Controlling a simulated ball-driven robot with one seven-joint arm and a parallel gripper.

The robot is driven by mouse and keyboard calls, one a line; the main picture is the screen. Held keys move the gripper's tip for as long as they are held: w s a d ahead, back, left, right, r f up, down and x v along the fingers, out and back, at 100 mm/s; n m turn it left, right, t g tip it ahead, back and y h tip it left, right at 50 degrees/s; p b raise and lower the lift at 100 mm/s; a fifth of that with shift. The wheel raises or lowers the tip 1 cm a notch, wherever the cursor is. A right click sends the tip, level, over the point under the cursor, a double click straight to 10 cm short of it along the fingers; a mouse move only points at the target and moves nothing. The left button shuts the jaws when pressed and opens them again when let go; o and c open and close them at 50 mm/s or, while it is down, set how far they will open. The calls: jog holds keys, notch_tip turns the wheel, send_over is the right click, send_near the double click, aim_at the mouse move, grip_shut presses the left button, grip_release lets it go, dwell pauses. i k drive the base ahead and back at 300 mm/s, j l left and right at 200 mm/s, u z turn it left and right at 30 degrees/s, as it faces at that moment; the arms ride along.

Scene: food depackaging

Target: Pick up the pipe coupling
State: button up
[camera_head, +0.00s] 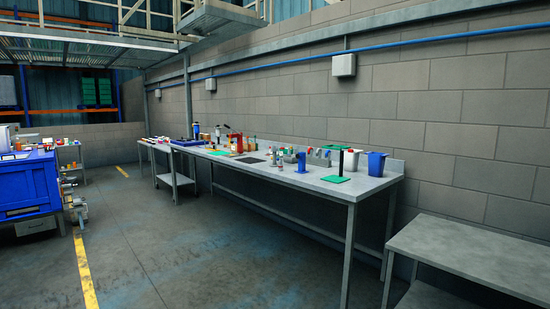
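I cannot single out the pipe coupling for sure among the small items on the long grey workbench (238,164). A small blue upright piece (301,162) stands near the bench's front edge, right of its middle. My gripper and arm are not in this view.
A green plate with a black post (337,179), a white container (350,163) and a blue container (376,164) stand at the bench's right end. A lower grey table (470,255) is at right, a blue cabinet (28,185) at left. Open floor lies between.

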aim_at(274, 149)
jog(key=i+j+u, duration=0.25)
jog(key=i, duration=0.25)
jog(key=i+u, duration=0.3)
jog(key=i, duration=0.25)
jog(key=i+u, duration=0.15)
jog(key=i, duration=3.85)
jog(key=i+z, duration=0.25)
jog(key=i, duration=0.2)
jog(key=i+j+z, duration=0.25)
jog(key=i, duration=0.2)
jog(key=i+j+z, duration=0.25)
jog(key=i, duration=0.2)
jog(key=l, duration=0.05)
